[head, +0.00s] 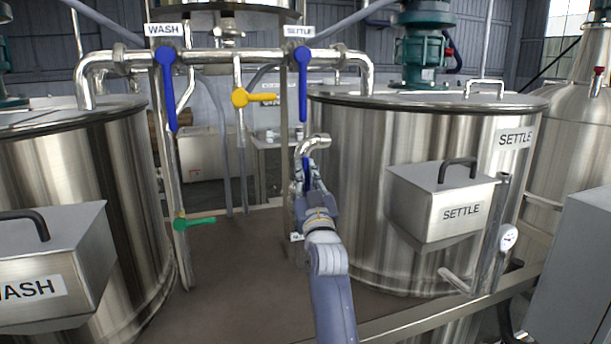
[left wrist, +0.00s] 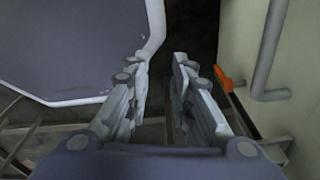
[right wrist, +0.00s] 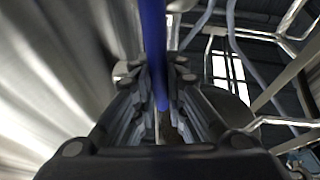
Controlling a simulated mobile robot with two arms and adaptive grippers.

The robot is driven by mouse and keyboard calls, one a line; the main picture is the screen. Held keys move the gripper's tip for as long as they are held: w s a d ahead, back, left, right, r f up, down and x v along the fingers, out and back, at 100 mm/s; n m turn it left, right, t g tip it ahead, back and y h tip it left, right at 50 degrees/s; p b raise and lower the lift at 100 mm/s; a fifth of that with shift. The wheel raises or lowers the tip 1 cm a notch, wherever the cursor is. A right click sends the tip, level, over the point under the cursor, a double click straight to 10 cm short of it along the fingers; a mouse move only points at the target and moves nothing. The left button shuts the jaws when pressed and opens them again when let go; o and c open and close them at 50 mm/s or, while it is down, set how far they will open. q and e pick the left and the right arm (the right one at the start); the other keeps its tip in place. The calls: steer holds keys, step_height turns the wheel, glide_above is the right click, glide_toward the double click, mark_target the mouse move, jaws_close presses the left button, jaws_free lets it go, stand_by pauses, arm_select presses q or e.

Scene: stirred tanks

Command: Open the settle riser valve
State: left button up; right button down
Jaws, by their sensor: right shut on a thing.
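In the head view, my right gripper (head: 310,182) is at a short pipe with a bent top beside the settle tank (head: 420,130). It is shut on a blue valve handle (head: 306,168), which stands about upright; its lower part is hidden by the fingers. In the right wrist view, the blue handle (right wrist: 154,50) runs down between the fingers of the right gripper (right wrist: 160,85). My left gripper (left wrist: 160,75) shows only in its own wrist view, with its fingers apart and nothing between them.
Above, an overhead pipe carries blue handles labelled WASH (head: 166,85) and SETTLE (head: 303,85), both hanging down. A yellow handle (head: 258,97) and a green handle (head: 195,222) point right. Sample boxes jut from the wash tank (head: 130,150) and the settle tank.

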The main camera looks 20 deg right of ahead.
arm_select(q)
steer(key=shift+a, duration=0.1)
arm_select(e)
steer(key=shift+r, duration=0.1)
steer(key=c, duration=1.6)
jaws_free()
arm_select(q)
steer(key=shift+a, duration=0.1)
arm_select(e)
step_height(320, 180, up, 10)
steer(key=shift+f, duration=0.1)
